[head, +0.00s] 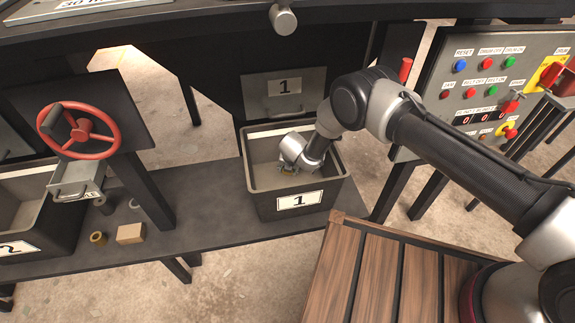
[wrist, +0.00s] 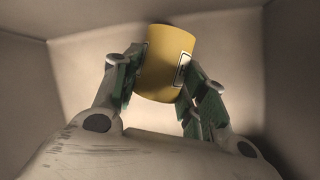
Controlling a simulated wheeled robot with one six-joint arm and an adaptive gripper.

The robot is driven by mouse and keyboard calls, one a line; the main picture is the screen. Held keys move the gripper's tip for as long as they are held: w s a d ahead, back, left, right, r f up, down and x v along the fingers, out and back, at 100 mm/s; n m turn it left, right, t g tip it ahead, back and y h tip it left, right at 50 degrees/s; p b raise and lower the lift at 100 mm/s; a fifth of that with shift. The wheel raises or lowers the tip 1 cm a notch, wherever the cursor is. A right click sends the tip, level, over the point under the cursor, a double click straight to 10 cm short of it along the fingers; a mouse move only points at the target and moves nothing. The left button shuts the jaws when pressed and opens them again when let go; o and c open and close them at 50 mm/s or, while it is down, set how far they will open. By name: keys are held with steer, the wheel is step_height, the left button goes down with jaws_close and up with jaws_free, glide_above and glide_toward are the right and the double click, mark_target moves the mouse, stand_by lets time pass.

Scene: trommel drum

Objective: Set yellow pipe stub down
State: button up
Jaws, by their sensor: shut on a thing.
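The yellow pipe stub (wrist: 165,62) sits between the fingers of my gripper (wrist: 158,75) in the wrist view, with a white label with dark marks on its right side. My gripper is shut on it. In the head view my gripper (head: 287,169) reaches down inside the grey bin marked 1 (head: 262,207), and only a small bit of the stub shows under it. The bin's pale inner walls surround the stub in the wrist view. I cannot tell whether the stub touches the bin floor.
A dark shelf (head: 200,225) carries the bin, a tan block (head: 130,233), a small yellowish cylinder (head: 98,238) and another bin (head: 65,215) at the left. A red handwheel (head: 78,130) stands above. A control panel (head: 490,85) is at the right, a slatted wooden surface (head: 385,270) in front.

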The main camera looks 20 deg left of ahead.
steer(key=shift+f, duration=0.2)
steer(key=o, duration=0.8)
steer(key=shift+o, duration=0.2)
steer(key=v, duration=0.7)
steer(key=shift+d+r, duration=0.3)
steer(key=shift+d, duration=0.05)
steer(key=shift+s, duration=0.1)
